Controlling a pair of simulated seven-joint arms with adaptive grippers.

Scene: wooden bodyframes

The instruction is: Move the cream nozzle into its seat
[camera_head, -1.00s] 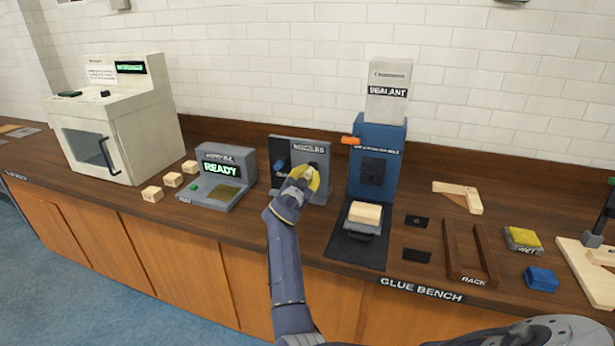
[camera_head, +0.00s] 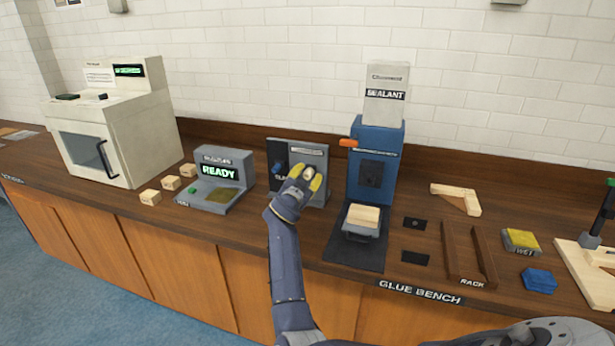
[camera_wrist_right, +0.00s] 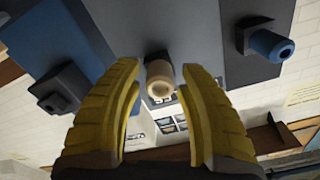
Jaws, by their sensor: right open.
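The cream nozzle (camera_head: 308,173) is at the grey nozzle holder (camera_head: 316,152), labelled NOZZLES, in the head view. In the wrist view the cream nozzle (camera_wrist_right: 161,80) shows its round open end between the yellow fingers of my right gripper (camera_wrist_right: 160,92). The fingers are apart, one on each side, with a visible gap to it. My right gripper (camera_head: 306,184) is in front of the holder in the head view. A blue nozzle (camera_wrist_right: 272,46) sits beside it on the holder. The blue sealant dispenser (camera_head: 365,135) has a dark block (camera_head: 371,173) on its front. My left gripper is not in view.
The dispenser stands close to the right of the holder, with a wooden block (camera_head: 363,216) on its base. A grey READY station (camera_head: 236,185) stands to the left. A rack (camera_head: 452,252) and sponges are further right.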

